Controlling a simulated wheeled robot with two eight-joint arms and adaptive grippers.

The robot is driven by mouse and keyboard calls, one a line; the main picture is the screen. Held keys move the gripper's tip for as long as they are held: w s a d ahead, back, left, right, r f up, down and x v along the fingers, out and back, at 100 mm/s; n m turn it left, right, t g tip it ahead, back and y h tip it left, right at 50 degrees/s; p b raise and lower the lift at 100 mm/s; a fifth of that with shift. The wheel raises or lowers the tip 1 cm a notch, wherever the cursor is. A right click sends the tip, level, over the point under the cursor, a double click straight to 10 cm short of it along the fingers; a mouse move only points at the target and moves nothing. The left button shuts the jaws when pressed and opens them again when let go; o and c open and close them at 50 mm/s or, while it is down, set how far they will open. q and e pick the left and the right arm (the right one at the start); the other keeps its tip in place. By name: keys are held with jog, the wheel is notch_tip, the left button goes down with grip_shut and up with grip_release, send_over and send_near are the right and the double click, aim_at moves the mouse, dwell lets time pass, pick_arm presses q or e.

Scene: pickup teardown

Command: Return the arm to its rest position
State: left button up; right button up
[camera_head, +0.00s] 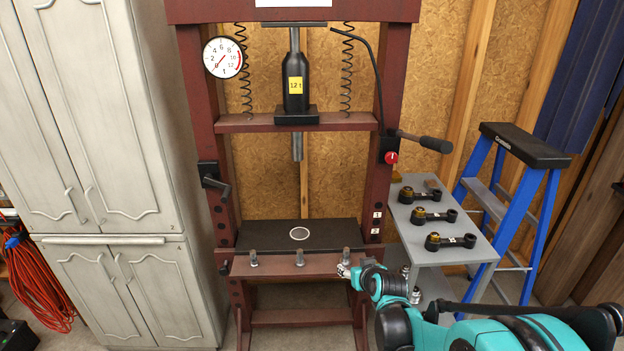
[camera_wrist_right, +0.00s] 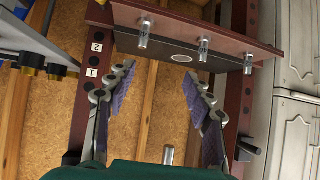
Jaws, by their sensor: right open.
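My right arm (camera_head: 440,320) comes in from the lower right in the head view, teal and black. Its right gripper (camera_head: 343,271) is at the right end of the press's front ledge (camera_head: 275,267), close to the rightmost metal pin (camera_head: 346,256); whether they touch cannot be told. In the right wrist view the right gripper (camera_wrist_right: 160,75) is open, its two fingers spread with nothing between them. The ledge with its three pins (camera_wrist_right: 203,46) shows beyond the fingertips. My left gripper is not in view.
The red-brown press (camera_head: 392,90) holds a black jack (camera_head: 295,85) above a dark bed plate (camera_head: 270,237). A grey cart (camera_head: 410,225) on the right carries three black rods (camera_head: 433,215). A blue stepladder (camera_head: 540,200) stands behind it, a white cabinet (camera_head: 105,130) at left.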

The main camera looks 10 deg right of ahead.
jog(key=s+a+r+g, duration=0.1)
jog(key=s+r, duration=0.2)
jog(key=s, duration=0.4)
jog(key=s+a+r+g, duration=0.1)
jog(key=s+r, duration=0.2)
jog(key=s, duration=0.4)
jog(key=s+f+g+h, duration=0.1)
jog(key=s, duration=1.5)
jog(key=shift+f+m+g, duration=0.3)
jog(key=shift+f+g, duration=0.1)
